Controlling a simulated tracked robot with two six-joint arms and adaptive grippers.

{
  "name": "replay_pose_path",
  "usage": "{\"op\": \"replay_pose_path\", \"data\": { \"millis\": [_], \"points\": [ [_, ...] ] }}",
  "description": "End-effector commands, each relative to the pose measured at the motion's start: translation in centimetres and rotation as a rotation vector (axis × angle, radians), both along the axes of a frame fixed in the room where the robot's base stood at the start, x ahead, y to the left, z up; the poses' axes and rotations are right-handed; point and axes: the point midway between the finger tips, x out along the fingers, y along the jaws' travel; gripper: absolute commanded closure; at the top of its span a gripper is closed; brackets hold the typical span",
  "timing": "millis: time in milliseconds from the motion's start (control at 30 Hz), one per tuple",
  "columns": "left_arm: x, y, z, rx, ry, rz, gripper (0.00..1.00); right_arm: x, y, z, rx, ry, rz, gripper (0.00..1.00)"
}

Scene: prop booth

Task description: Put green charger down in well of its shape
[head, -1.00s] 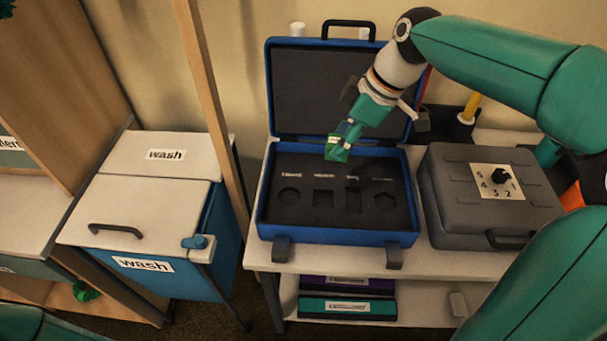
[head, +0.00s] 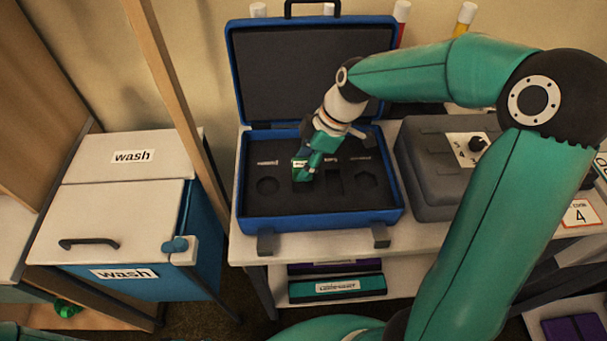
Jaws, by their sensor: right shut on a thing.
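My right gripper (head: 311,160) is shut on the green charger (head: 300,171), a small block with a pale label. It points down into the open blue case (head: 392,216). The charger is over or at the second well from the left of the dark foam insert (head: 290,203). It hides most of that well, so I cannot tell whether it has entered it. A round well (head: 268,186) lies to its left. Two more wells, a rectangular one (head: 335,183) and a rounder one (head: 367,181), lie to its right. My left gripper is out of view.
The case's raised lid (head: 300,75) stands behind the gripper. A grey case with a dial (head: 425,165) sits close on the right. A wooden post (head: 175,100) and a wash cabinet (head: 110,220) stand on the left. Labelled boxes (head: 338,288) lie on the shelf below.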

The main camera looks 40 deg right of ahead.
Motion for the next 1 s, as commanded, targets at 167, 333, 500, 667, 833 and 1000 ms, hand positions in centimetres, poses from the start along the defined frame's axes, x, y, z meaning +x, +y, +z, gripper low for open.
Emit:
{"op": "replay_pose_path", "data": {
  "millis": [167,333,500,667,833,1000],
  "points": [
    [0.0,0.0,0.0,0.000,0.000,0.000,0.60,0.0,0.0,-1.3,0.000,0.002,0.000,0.93],
    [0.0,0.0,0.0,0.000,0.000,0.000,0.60,-0.1,0.0,-3.8,0.001,0.004,-0.001,0.93],
    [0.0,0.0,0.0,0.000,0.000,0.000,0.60,-0.1,0.0,-4.6,0.000,0.000,-0.001,0.93],
    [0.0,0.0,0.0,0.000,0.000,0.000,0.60,0.0,0.0,-4.6,0.000,0.000,-0.001,0.93],
    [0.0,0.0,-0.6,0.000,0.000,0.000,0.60,0.0,0.0,-5.0,0.000,0.000,-0.001,0.93],
    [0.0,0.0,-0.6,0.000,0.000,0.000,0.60,0.0,0.0,-5.0,0.000,0.000,-0.001,0.42]
  ]
}}
